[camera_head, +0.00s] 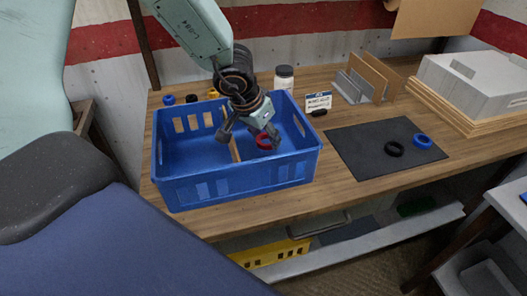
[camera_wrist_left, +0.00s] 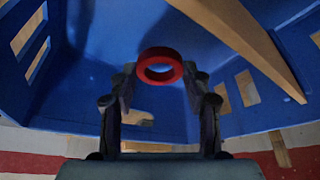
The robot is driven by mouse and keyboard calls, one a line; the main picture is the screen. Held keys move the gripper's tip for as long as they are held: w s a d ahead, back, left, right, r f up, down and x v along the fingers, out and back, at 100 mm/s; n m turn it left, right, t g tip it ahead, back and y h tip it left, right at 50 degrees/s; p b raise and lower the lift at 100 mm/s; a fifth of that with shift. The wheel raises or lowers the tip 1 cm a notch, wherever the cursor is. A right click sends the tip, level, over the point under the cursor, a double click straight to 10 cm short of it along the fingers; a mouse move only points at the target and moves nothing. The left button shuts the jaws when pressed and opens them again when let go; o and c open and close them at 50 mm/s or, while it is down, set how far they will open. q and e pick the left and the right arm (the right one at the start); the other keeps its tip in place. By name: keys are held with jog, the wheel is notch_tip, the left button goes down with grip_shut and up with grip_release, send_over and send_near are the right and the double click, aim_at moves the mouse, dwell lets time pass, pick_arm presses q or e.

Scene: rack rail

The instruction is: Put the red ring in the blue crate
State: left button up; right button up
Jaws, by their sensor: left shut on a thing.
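The red ring (camera_head: 264,142) shows at the fingertips of my left gripper (camera_head: 250,138), inside the outline of the blue crate (camera_head: 240,180). In the left wrist view the ring (camera_wrist_left: 146,66) sits between the two fingertips of the left gripper (camera_wrist_left: 160,72), which is shut on it. The blue crate (camera_wrist_left: 75,100) fills most of that view behind the ring. A wooden divider (camera_head: 235,148) runs across the crate; the ring is on its right side in the head view. I cannot tell whether the ring touches the crate floor. My right gripper is not in view.
A dark mat (camera_head: 360,155) with a black ring (camera_head: 394,148) and a blue ring (camera_head: 422,141) lies right of the crate. A white bottle (camera_head: 284,78), a small sign (camera_head: 319,101) and a file rack (camera_head: 355,85) stand behind. Small coloured items line the table behind the crate.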

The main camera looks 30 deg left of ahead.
aim_at(263, 143)
pick_arm(q)
jog(key=shift+d+f+b, duration=0.2)
jog(key=shift+f+b, duration=0.25)
jog(key=shift+b, duration=0.05)
jog(key=f+b, duration=0.1)
jog(key=f, duration=0.1)
jog(key=b, duration=0.1)
jog(key=shift+a+f+b, duration=0.25)
jog(key=shift+f+b, duration=0.1)
jog(key=shift+f, duration=0.05)
jog(key=shift+d+r, duration=0.1)
jog(key=shift+d, duration=0.05)
jog(key=shift+f, duration=0.2)
jog(key=o, duration=1.2)
jog(key=shift+o, duration=0.2)
